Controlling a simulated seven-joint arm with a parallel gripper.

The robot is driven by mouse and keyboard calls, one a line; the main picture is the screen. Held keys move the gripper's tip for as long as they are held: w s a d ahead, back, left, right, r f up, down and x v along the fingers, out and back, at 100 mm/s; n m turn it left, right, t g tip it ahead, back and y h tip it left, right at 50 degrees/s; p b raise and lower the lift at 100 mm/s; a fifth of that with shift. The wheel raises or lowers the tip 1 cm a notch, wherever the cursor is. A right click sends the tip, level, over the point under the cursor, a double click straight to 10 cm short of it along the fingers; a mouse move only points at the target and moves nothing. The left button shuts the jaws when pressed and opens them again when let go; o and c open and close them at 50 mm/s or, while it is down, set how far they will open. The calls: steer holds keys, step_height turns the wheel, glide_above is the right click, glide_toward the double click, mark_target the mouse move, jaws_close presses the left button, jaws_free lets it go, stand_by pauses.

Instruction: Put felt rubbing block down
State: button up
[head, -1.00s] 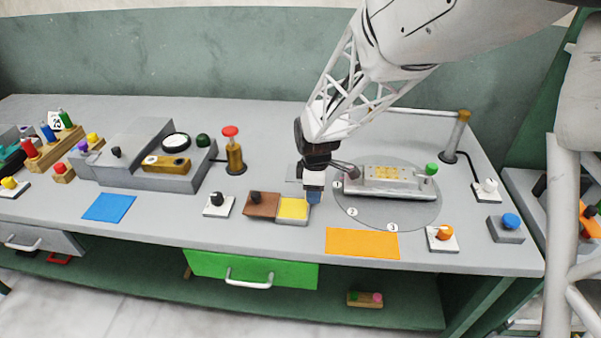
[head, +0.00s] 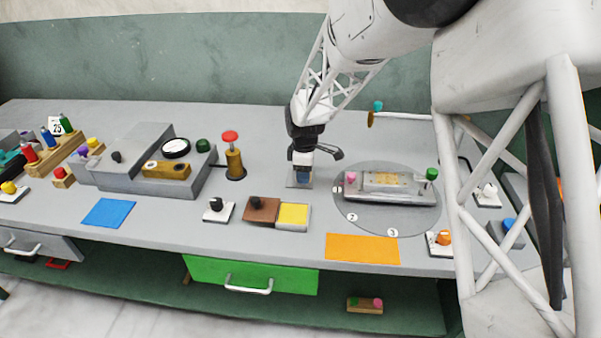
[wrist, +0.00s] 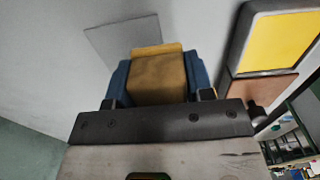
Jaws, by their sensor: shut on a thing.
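My gripper (head: 303,180) points down over the back-middle of the bench, its blue fingers closed on the felt rubbing block. In the wrist view the block (wrist: 158,78) is a tan-brown piece between the two blue fingers (wrist: 158,85). A flat grey square (head: 291,181) lies on the bench at the gripper's tip. The square also shows in the wrist view (wrist: 118,40), partly behind the block. I cannot tell whether the block touches it. In the head view the block is mostly hidden by the fingers.
A yellow pad (head: 293,216) with a brown lid (head: 261,209) is in front of the gripper. A round grey turntable (head: 375,217) with a metal fixture (head: 385,187) is to the right. A brass post with a red knob (head: 234,160) is to the left. An orange mat (head: 362,248) lies at the front edge.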

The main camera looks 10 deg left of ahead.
steer(key=shift+w+a+f, duration=0.1)
steer(key=shift+w+a, duration=0.15)
steer(key=shift+w, duration=0.45)
steer(key=shift+w+a+f, duration=0.1)
steer(key=shift+w+a, duration=0.2)
steer(key=shift+w, duration=0.4)
steer(key=shift+w+a+f, duration=0.1)
steer(key=shift+w+a, duration=0.15)
steer(key=shift+w, duration=0.45)
steer(key=shift+r, duration=0.1)
steer(key=shift+f, duration=1.75)
steer(key=shift+f, duration=0.1)
steer(key=o, duration=1)
steer(key=shift+c, duration=0.2)
step_height(320, 180, up, 12)
